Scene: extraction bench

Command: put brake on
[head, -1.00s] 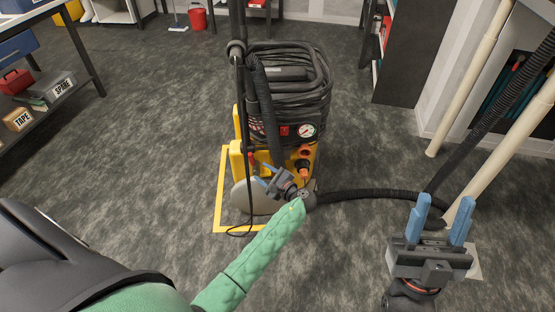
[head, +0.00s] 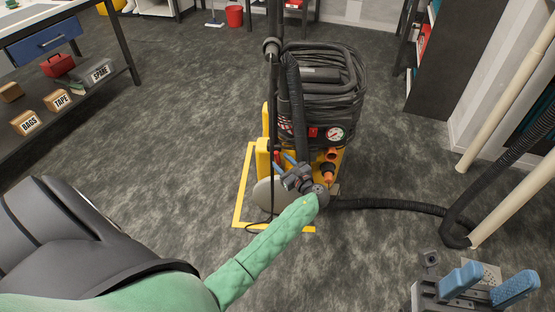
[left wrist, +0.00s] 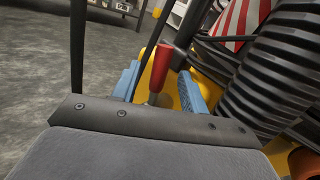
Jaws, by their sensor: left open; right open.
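A yellow wheeled extractor machine (head: 262,155) with a black coiled hose stands on the floor. Its red-handled lever (left wrist: 162,67) shows in the left wrist view, upright on a metal stem beside the yellow body. I take this lever to be the brake. In the head view a small red part (head: 277,156) shows at the same place. My left gripper (head: 282,163) is open at the machine's lower left side. In the left wrist view its blue fingers (left wrist: 158,75) stand either side of the lever; contact cannot be told. My right gripper (head: 500,278) is open and empty at the lower right.
Yellow floor tape (head: 242,200) frames the machine. A black hose (head: 395,204) runs right from it towards cream pipes (head: 510,98). A workbench with labelled boxes (head: 57,101) stands at the left. Grey floor between is clear.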

